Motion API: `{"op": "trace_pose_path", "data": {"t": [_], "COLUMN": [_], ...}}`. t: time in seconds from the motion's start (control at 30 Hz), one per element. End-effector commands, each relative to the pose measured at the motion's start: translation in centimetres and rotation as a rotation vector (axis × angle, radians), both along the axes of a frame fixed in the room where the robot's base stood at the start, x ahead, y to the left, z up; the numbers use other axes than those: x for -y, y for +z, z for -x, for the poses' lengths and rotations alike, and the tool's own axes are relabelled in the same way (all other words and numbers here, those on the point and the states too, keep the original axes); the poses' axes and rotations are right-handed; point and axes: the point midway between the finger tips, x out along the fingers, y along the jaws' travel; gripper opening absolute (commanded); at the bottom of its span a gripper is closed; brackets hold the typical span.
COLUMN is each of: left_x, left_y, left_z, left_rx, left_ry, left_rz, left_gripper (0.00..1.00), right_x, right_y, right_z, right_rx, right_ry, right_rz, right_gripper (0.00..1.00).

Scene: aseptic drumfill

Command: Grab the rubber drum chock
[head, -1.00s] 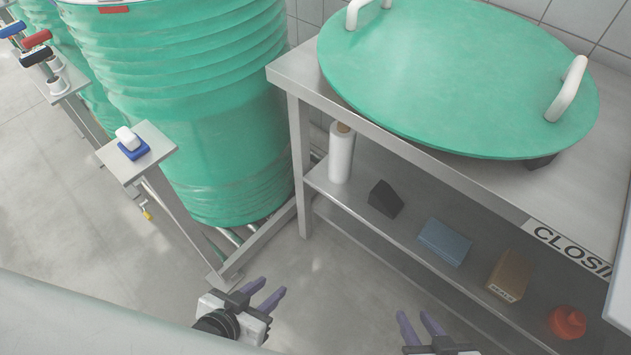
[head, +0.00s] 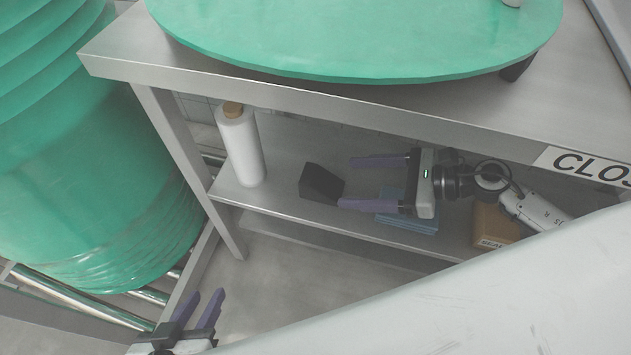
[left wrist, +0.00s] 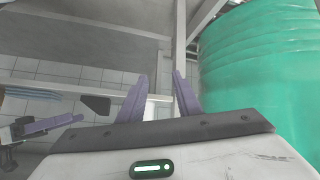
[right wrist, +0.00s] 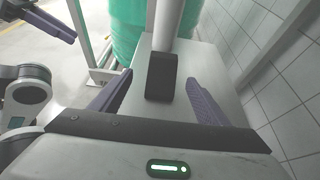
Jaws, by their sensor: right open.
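The black rubber drum chock (head: 321,184) is a dark wedge on the lower shelf of the steel table. My right gripper (head: 345,182) is open on that shelf level, its purple fingers pointing left at the chock. In the right wrist view the chock (right wrist: 162,76) stands ahead, centred between the open fingers (right wrist: 158,98), just beyond or level with their tips. The chock also shows in the left wrist view (left wrist: 97,104). My left gripper (head: 205,306) is low in front of the table, fingers apart and empty, and its fingers show in the left wrist view (left wrist: 160,88).
A white film roll (head: 241,150) stands left of the chock. A blue pack (head: 408,222) and a brown box (head: 492,226) lie to the right, partly behind my right arm. The tabletop with a green lid (head: 350,35) overhangs the shelf. A green drum (head: 90,170) stands left.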

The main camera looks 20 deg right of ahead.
Motion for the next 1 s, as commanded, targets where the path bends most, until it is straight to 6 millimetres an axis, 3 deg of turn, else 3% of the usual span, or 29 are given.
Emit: {"op": "trace_pose_path", "data": {"t": [0.13, 0.63, 0.93, 1.0], "left_x": [0.1, 0.9, 1.0, 1.0], "left_y": [-0.1, -1.2, -0.4, -0.4], "left_z": [-0.1, -0.4, -0.9, -0.9], "left_rx": [-0.005, -0.041, -0.024, -0.025], "left_ry": [-0.006, -0.035, -0.040, -0.039], "left_rz": [-0.001, 0.000, 0.000, -0.001], "left_gripper": [0.31, 0.31, 0.31, 0.31], "right_x": [-1.9, -5.7, -6.1, -6.1], "right_y": [-0.7, -3.4, -3.6, -3.6], "right_z": [-1.3, -4.7, -5.0, -5.0], "right_rx": [0.001, -0.002, -0.004, -0.004], "right_ry": [-0.002, -0.004, -0.006, -0.006], "right_rz": [-0.007, -0.011, -0.010, -0.010], "right_gripper": [0.69, 0.69, 0.69, 0.60]}}
